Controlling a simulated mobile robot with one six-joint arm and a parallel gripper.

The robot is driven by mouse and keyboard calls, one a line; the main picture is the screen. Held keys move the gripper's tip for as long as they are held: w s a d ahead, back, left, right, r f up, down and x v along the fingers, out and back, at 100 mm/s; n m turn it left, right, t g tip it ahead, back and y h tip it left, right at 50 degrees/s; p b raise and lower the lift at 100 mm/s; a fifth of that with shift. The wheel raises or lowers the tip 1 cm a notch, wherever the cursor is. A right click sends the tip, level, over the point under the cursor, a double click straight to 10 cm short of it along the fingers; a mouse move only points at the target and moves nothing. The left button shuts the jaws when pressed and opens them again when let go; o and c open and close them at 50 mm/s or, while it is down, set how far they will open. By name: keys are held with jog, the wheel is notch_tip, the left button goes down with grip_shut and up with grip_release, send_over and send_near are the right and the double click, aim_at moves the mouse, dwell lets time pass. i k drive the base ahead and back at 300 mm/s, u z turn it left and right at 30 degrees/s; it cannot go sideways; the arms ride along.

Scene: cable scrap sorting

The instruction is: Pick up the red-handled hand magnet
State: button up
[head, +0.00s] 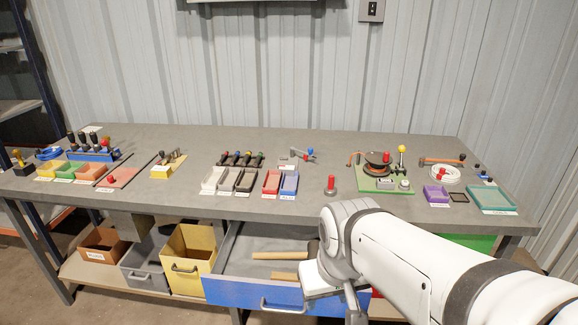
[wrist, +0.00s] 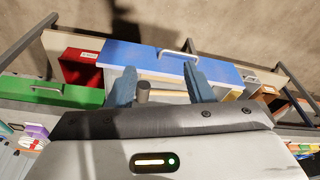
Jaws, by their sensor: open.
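A small upright tool with a red knob and grey base, which looks like the red-handled hand magnet (head: 331,186), stands on the grey bench near its front edge, right of the blue tray. I cannot make it out in the wrist view. My gripper (wrist: 160,86) is open, its two blue-grey fingers apart over the drawer area. A short dark grey cylinder (wrist: 143,92) shows between the fingers, nearer the left one; I cannot tell what it belongs to. In the head view my arm reaches low in front of the bench, below the magnet, and hides the fingertips.
An open blue drawer (head: 240,292) with wooden-handled tools (head: 280,255) sticks out below the bench (head: 330,147). A green board with a reel (head: 372,183) stands right of the magnet; red and blue trays (head: 289,183) stand left. Bins fill the lower shelf.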

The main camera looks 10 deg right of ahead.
aim_at(330, 190)
jog(key=u, duration=2.6)
jog(key=k, duration=0.95)
jog(key=z, duration=2.05)
jog(key=i, duration=1)
